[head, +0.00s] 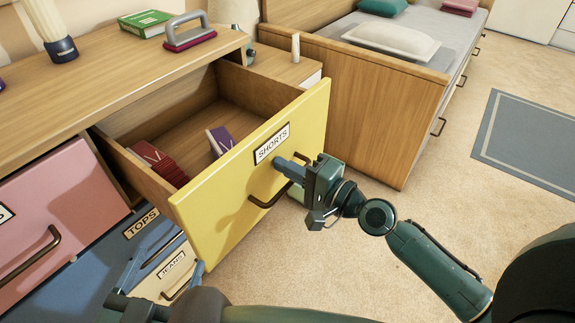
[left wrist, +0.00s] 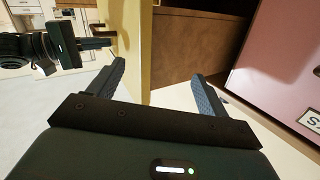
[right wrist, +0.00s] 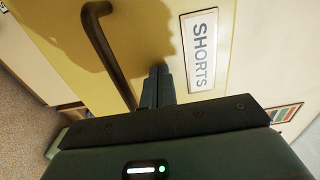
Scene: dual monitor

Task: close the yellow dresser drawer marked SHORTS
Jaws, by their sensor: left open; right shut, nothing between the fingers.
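The yellow drawer front (head: 225,205) with the SHORTS label (head: 272,143) stands pulled well out of the wooden dresser, showing folded red and purple clothes inside. Its dark handle (head: 270,196) is below the label. My right gripper (head: 280,163) is shut and empty, its fingertips at the yellow front between label and handle; the right wrist view (right wrist: 158,85) shows them close against it, contact uncertain. My left gripper (head: 165,258) is open, low near the drawer's left end. In the left wrist view, the yellow panel's edge (left wrist: 144,60) shows between its fingers (left wrist: 165,85).
A pink drawer (head: 60,215), a blue TOPS drawer (head: 95,260) and a cream JEANS drawer (head: 170,275) are left and below. A green book (head: 145,22) and brush (head: 190,35) lie on the dresser top. A bed (head: 350,100) stands right; carpet there is open.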

